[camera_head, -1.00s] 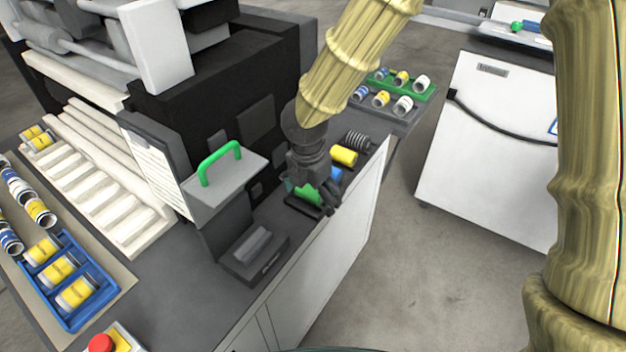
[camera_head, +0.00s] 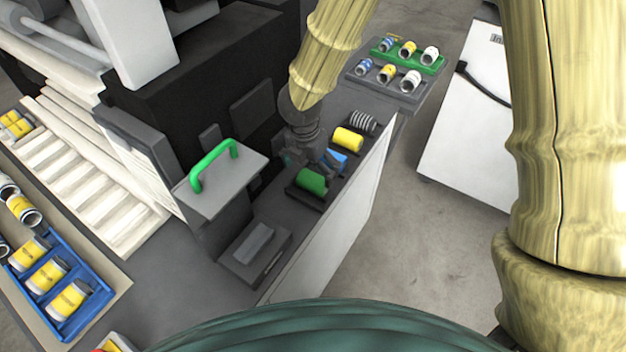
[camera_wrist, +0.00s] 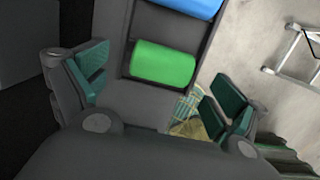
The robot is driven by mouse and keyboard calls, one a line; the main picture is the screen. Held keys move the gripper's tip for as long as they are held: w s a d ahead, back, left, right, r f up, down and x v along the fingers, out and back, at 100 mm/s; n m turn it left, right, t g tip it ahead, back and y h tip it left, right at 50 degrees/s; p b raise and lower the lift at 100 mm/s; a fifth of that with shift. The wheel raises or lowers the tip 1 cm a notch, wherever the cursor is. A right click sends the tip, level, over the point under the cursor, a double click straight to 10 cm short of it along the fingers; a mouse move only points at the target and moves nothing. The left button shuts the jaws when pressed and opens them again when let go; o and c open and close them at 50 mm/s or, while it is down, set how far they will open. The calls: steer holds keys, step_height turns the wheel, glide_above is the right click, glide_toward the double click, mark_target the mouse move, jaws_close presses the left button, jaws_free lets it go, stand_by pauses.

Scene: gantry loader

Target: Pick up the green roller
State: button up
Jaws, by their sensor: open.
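The green roller (camera_head: 312,182) lies in a dark holder on the counter, at the near end of a row of rollers. It also shows in the wrist view (camera_wrist: 162,65), ahead of and between the fingers. My gripper (camera_wrist: 158,97) is open and empty, with teal finger pads spread to either side. In the head view my gripper (camera_head: 300,158) is just behind and left of the green roller, partly hiding the counter there. No contact with the roller is visible.
A blue roller (camera_head: 335,160), a yellow roller (camera_head: 348,139) and a grey ribbed roller (camera_head: 363,122) follow in the row. A grey box with a green handle (camera_head: 214,166) stands to the left. A low grey block (camera_head: 253,250) sits nearer. Open floor lies right of the counter.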

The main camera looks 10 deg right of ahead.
mark_target(313, 176)
steer(key=shift+s+d+f+p, duration=0.15)
steer(key=shift+s+f+p, duration=0.15)
steer(key=shift+f, duration=0.15)
steer(key=f, duration=0.1)
steer(key=w+f, duration=0.1)
steer(key=f, duration=0.1)
steer(key=shift+d+f, duration=0.2)
steer(key=shift+s, duration=0.25)
steer(key=shift+w, duration=0.15)
steer(key=c, duration=1.2)
